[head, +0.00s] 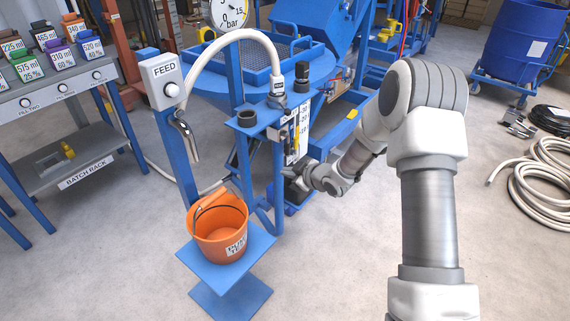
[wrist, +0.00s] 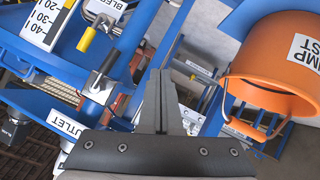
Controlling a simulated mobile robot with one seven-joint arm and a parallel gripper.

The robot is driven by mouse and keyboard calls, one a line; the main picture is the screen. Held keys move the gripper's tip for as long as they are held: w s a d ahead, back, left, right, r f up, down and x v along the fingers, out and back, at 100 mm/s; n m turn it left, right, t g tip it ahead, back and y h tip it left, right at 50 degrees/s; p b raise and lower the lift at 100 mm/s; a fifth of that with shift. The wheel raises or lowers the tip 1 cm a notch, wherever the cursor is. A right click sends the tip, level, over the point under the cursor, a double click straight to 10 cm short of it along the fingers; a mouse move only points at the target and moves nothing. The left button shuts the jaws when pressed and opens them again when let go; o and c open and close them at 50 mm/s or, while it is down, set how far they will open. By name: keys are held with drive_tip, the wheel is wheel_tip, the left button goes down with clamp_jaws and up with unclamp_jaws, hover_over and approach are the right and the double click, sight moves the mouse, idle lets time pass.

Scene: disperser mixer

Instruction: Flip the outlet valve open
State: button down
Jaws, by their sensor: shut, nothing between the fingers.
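The white OUTLET label (wrist: 65,127) shows at the lower left in the wrist view. Above and right of it is a metal valve body (wrist: 98,90) with a black-handled lever (wrist: 109,62), apparently the outlet valve. My gripper (wrist: 160,78) is shut and empty, its fingers just right of that lever; I cannot tell if they touch it. In the head view my gripper (head: 288,171) reaches in from the right beside the blue stand, low by the scale, and the outlet lever cannot be made out there.
A yellow-handled lever (wrist: 87,38) stands beside the BLEED label. The numbered scale (head: 304,128) is above my gripper. An orange bucket (head: 219,230) sits on a blue platform (head: 252,250). A white hose (head: 225,38) arches above. Floor at the right is clear up to the coiled hose (head: 540,180).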

drive_tip(key=s, duration=0.1)
drive_tip(key=s+d, duration=0.1)
drive_tip(key=s, duration=0.1)
drive_tip(key=s+d, duration=0.1)
drive_tip(key=s, duration=0.1)
drive_tip(key=shift+s+r+p, duration=0.15)
drive_tip(key=shift+p, duration=0.2)
drive_tip(key=s+d+r+m+h, duration=0.35)
drive_tip(key=d+r, duration=0.25)
drive_tip(key=r, duration=0.4)
drive_tip(key=s+d+r+m+h, duration=0.3)
drive_tip(key=s+d+r+h, duration=0.15)
drive_tip(key=r, duration=0.45)
drive_tip(key=s+r+m+g, duration=0.2)
drive_tip(key=s+r+m, duration=0.15)
drive_tip(key=s, duration=0.95)
drive_tip(key=s+r+m+g, duration=0.2)
drive_tip(key=s+r+m, duration=0.15)
drive_tip(key=s, duration=0.85)
wheel_tip(320, 180, up, 21)
drive_tip(key=p, duration=2)
drive_tip(key=shift+d+n+y, duration=0.2)
drive_tip(key=shift+n+y, duration=0.15)
drive_tip(key=shift+y, duration=0.05)
